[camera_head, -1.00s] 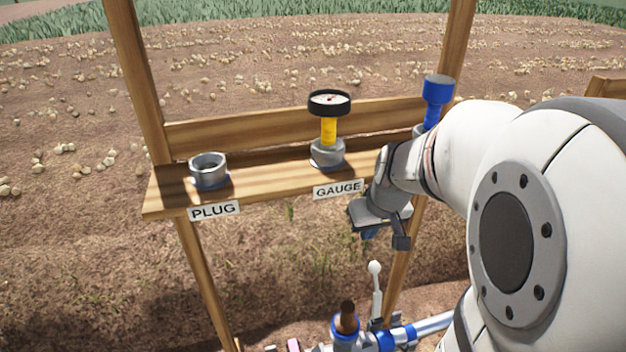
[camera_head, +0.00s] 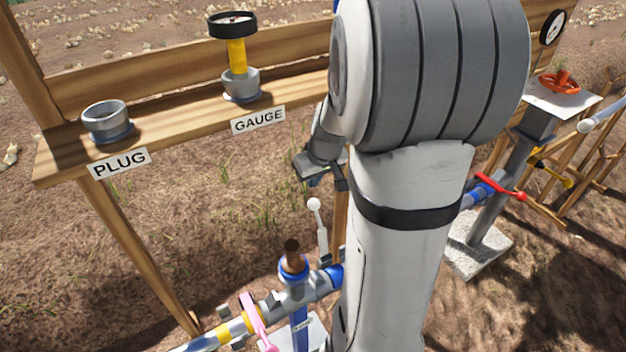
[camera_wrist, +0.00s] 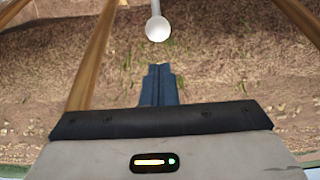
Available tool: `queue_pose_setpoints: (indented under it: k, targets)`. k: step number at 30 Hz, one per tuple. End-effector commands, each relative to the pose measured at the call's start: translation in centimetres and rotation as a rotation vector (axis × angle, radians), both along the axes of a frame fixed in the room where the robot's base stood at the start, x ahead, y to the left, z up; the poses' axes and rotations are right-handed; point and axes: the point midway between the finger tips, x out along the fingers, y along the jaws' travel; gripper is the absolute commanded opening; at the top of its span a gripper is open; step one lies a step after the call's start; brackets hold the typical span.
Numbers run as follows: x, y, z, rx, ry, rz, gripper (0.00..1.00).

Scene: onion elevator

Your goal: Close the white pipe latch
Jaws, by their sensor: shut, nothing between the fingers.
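The white pipe latch (camera_head: 319,230) is a lever with a round knob on top. It stands upright on the blue and silver pipe, beside a brown open pipe end. Its round white knob (camera_wrist: 158,28) shows at the top middle of the wrist view, ahead of my fingertips and apart from them. My gripper (camera_wrist: 162,70) is shut and empty, with its blue fingers together. In the head view my gripper (camera_head: 322,177) is partly hidden by my arm, above the latch, below the shelf's right part.
A wooden shelf (camera_head: 190,125) holds an empty PLUG socket (camera_head: 107,121) and a yellow-stemmed gauge (camera_head: 237,55). A pink handle (camera_head: 258,322) is on the pipe at lower left. A red handle (camera_head: 500,187) and an orange valve wheel (camera_head: 559,82) are at right. My arm hides the middle.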

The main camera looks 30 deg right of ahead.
Motion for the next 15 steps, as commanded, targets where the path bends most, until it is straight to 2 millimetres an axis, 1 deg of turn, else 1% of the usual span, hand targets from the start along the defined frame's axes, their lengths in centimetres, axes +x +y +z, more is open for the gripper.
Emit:
queue_pose_setpoints:
  k: [1,6,10,15]
  targets:
    - [0.3,0.1,-1.4,0.002,0.004,0.001,0.00]
    - [1.4,0.0,-4.2,0.001,0.003,0.000,0.00]
    - [2.0,0.0,-5.7,0.000,0.002,0.000,0.00]
    - [2.4,0.0,-6.5,-0.001,0.000,-0.001,0.00]
